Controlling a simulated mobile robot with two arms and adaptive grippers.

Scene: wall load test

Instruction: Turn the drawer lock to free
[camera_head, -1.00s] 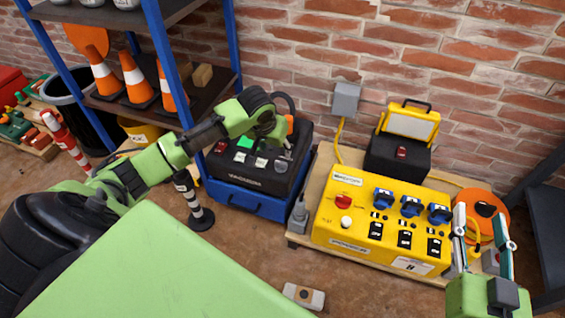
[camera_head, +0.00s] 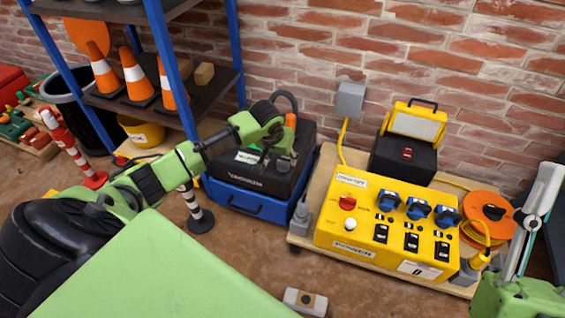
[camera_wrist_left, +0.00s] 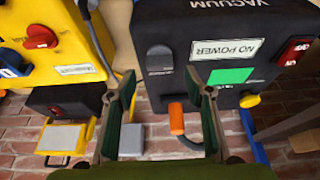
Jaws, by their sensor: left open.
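The black vacuum unit (camera_head: 236,181) stands on a blue base with a handle (camera_head: 250,204), at centre left. A dark grey turning knob (camera_head: 285,165) is on its panel; it also shows in the left wrist view (camera_wrist_left: 159,59). No lock is clearly marked. My left gripper (camera_head: 268,157) is over the panel, partly hidden by its own arm. In the left wrist view its open, empty fingers (camera_wrist_left: 161,82) point at the panel, with the knob in the gap between their tips; contact cannot be told. My right gripper (camera_head: 530,225) is at the right edge, its fingers seen overlapping.
A yellow power box (camera_head: 345,232) with blue sockets stands on a wooden pallet to the right, with an orange cable reel (camera_head: 486,214) beside it. A blue-posted shelf (camera_head: 168,70) with cones stands left of the vacuum unit. A striped post (camera_head: 201,220) stands in front.

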